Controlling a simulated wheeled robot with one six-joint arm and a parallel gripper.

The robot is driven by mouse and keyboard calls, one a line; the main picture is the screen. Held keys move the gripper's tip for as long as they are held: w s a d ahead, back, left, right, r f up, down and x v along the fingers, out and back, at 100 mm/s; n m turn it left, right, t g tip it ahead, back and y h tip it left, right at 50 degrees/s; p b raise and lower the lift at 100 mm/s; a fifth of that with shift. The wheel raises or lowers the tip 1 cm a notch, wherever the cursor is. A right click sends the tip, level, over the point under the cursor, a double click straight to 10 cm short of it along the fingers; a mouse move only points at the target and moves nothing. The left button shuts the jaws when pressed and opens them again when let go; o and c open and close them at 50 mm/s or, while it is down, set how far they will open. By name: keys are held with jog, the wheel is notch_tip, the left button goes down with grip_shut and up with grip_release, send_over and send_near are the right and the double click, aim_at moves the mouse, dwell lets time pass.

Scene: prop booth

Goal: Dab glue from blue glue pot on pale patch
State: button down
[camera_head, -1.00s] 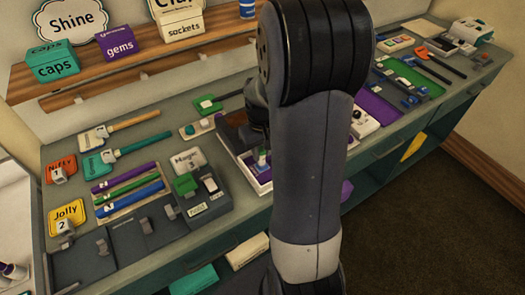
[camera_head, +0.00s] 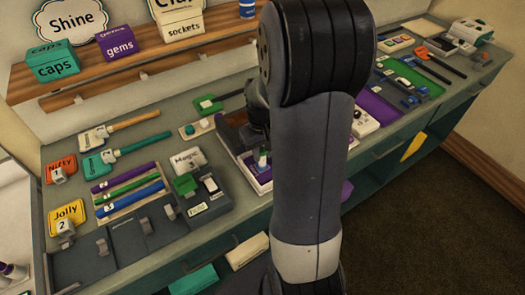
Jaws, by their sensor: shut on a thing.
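My arm stands across the middle of the view and hides much of the bench behind it. The dark end of my arm with my gripper (camera_head: 260,138) shows only partly, left of the big link, low over a white-edged tray. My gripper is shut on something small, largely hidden. A small green and white piece (camera_head: 263,158) shows just below it; I cannot tell whether it is held or stands in the tray. The white-edged tray (camera_head: 240,171) has a purple part. I cannot make out the blue glue pot or the pale patch with certainty.
Left on the bench are orange and teal handled tools (camera_head: 132,119), purple, green and blue rods (camera_head: 128,187), and a grey holder (camera_head: 140,240). A white board with a green knob (camera_head: 196,127) lies behind. A green tray (camera_head: 415,80) is at right. Labelled boxes (camera_head: 117,43) stand on the shelf.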

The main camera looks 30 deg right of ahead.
jog(key=shift+w, duration=0.35)
jog(key=shift+s+f, duration=0.1)
jog(key=shift+s, duration=0.15)
dwell(1.1)
jog(key=shift+s, duration=0.3)
jog(key=shift+w, duration=0.3)
jog(key=shift+r, duration=0.25)
jog(key=shift+r+p, duration=2.8)
jog(key=shift+r, duration=0.65)
